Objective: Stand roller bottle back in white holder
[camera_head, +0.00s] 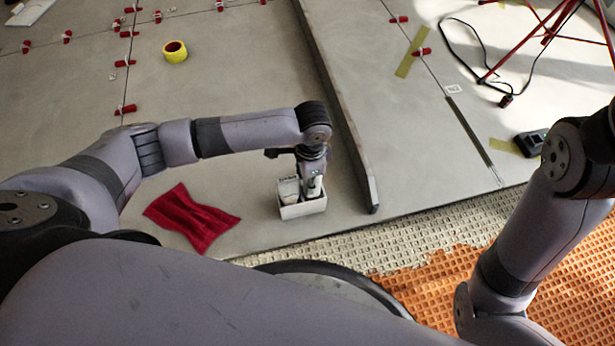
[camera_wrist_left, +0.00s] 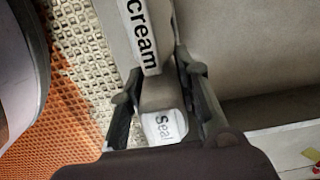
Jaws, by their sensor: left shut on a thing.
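The white holder (camera_head: 303,211) stands on the grey tiles near their front edge. A white container (camera_head: 288,190) stands in its left part; a white item lettered "cream" (camera_wrist_left: 142,38) shows in the left wrist view. My left gripper (camera_head: 313,176) points down over the holder's right part and is shut on the roller bottle (camera_head: 314,187). In the left wrist view the bottle (camera_wrist_left: 160,126) has a white part lettered "Seal" between the fingers. The bottle looks upright, its lower end hidden by the holder's front wall. I cannot tell if it touches the bottom. My right gripper is out of view.
A red cloth (camera_head: 192,217) lies left of the holder. A long raised grey slab edge (camera_head: 345,120) runs just right of it. In front are beige and orange matting (camera_head: 440,285). A yellow tape roll (camera_head: 175,51) and red levelling clips lie farther back.

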